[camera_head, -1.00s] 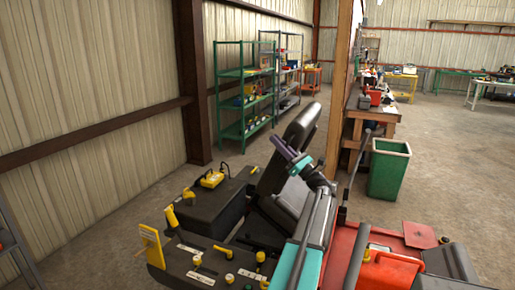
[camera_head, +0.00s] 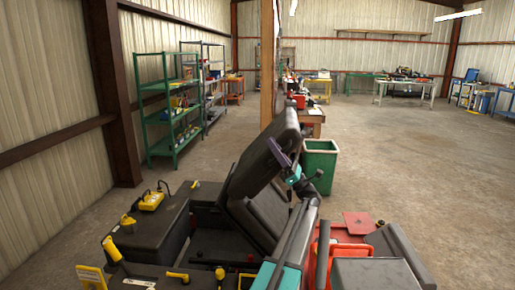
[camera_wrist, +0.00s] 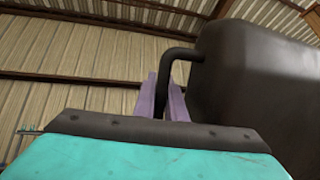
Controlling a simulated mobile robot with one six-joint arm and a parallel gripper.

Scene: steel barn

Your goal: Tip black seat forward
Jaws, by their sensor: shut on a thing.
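The black seat stands on a dark machine in the head view, with its backrest (camera_head: 262,155) tilted and a dark cushion (camera_head: 262,218) below it. My gripper (camera_head: 281,153) is at the right edge of the backrest, with its purple fingers against it. In the wrist view the purple fingers (camera_wrist: 163,92) are shut around a thin black bent bar (camera_wrist: 180,54) that runs to the seat's dark body (camera_wrist: 255,80). The lower end of the bar is hidden between the fingers and behind my teal wrist part.
Yellow levers (camera_head: 111,248) and a yellow fitting (camera_head: 151,200) stand up from the machine to the left of the seat. A green bin (camera_head: 319,165) and a wooden post (camera_head: 267,70) are beyond it. Green shelving (camera_head: 165,105) stands along the left wall. Open concrete floor lies at right.

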